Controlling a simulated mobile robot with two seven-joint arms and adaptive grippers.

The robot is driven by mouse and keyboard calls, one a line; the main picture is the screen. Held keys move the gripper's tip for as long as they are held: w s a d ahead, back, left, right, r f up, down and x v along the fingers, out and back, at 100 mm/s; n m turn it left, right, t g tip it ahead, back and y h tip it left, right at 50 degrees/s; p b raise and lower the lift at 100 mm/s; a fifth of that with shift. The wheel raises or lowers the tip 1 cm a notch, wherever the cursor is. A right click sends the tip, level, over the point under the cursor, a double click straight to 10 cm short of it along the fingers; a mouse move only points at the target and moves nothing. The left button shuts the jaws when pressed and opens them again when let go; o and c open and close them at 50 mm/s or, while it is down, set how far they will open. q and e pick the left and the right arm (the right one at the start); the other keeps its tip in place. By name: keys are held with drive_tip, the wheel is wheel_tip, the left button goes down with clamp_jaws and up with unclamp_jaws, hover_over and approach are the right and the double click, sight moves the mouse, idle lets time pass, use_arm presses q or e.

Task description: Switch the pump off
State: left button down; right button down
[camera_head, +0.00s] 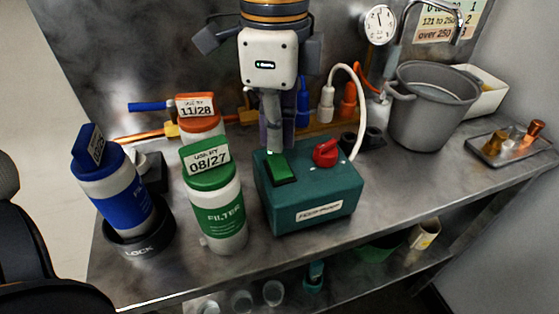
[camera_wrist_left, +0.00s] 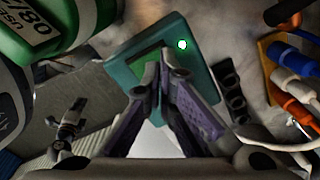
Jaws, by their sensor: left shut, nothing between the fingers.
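The pump is a teal box (camera_head: 310,203) with a white label on its front, in the middle of the metal bench. On its top are a green rocker switch (camera_head: 282,170) and a red knob (camera_head: 326,152). My left gripper (camera_head: 275,145) is shut and empty, pointing down over the pump's top beside the switch. In the left wrist view its fingertips (camera_wrist_left: 163,68) are at the green switch (camera_wrist_left: 147,75) and partly hide it. I cannot tell whether they touch it. A small green lamp (camera_wrist_left: 182,44) glows on the box. My right gripper is not in view.
A green filter (camera_head: 216,215) stands close left of the pump, with an orange-capped one (camera_head: 200,112) behind. A blue filter (camera_head: 117,195) sits tilted in a black lock ring (camera_head: 140,240). A grey pot (camera_head: 425,110) and a tray (camera_head: 512,150) stand to the right.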

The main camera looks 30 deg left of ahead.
sight(276, 159)
use_arm(q)
drive_tip(key=shift+f, duration=1.1)
idle(0.5)
drive_tip(key=shift+r, duration=3.5)
